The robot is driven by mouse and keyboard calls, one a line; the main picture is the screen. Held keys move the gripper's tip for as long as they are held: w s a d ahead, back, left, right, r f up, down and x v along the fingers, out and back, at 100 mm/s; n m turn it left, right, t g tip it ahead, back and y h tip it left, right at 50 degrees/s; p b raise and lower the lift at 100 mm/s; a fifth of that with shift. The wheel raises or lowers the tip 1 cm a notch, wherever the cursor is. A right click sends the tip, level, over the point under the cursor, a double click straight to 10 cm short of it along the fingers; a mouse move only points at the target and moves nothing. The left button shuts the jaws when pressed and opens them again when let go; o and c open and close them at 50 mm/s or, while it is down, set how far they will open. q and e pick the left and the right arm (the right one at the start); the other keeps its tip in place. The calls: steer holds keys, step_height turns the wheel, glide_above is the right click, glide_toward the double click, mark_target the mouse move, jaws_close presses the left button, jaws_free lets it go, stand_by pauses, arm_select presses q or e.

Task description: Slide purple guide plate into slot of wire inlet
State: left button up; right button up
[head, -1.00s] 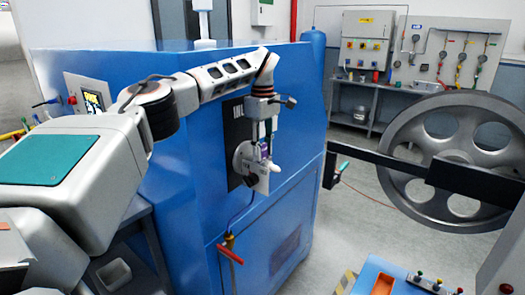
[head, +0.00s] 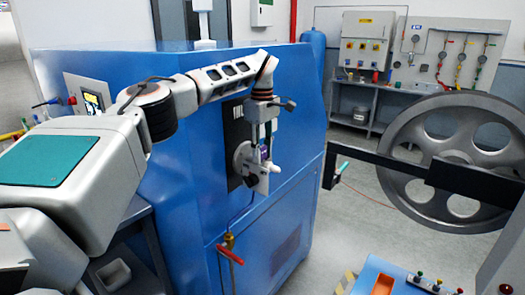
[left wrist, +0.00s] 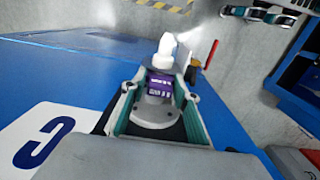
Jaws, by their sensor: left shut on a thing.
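The purple guide plate (left wrist: 160,87) is a small piece with pale markings, held between the fingers of my left gripper (left wrist: 160,100). In the head view, the left gripper (head: 264,145) points down with the purple plate (head: 264,154) between its fingertips. The wire inlet (head: 243,158) is a grey round fitting with a white bracket on the dark panel of the blue machine. The plate is right at the inlet's outer part; I cannot tell whether it sits in the slot. A white rounded nozzle (left wrist: 167,50) shows just beyond the plate. My right gripper is not in view.
The blue machine (head: 190,200) fills the middle. A red-handled valve (head: 229,249) hangs below the inlet. A large grey pulley wheel (head: 390,145) on a black arm stands at the right. Open floor lies between machine and wheel.

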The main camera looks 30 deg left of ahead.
arm_select(q)
steer(key=shift+a+r, duration=0.1)
steer(key=shift+r, duration=0.25)
stand_by(0.8)
steer(key=shift+f, duration=0.1)
steer(key=shift+f, duration=0.2)
steer(key=shift+f, duration=0.15)
stand_by(0.3)
steer(key=shift+r, duration=0.3)
steer(key=shift+r, duration=0.1)
stand_by(0.6)
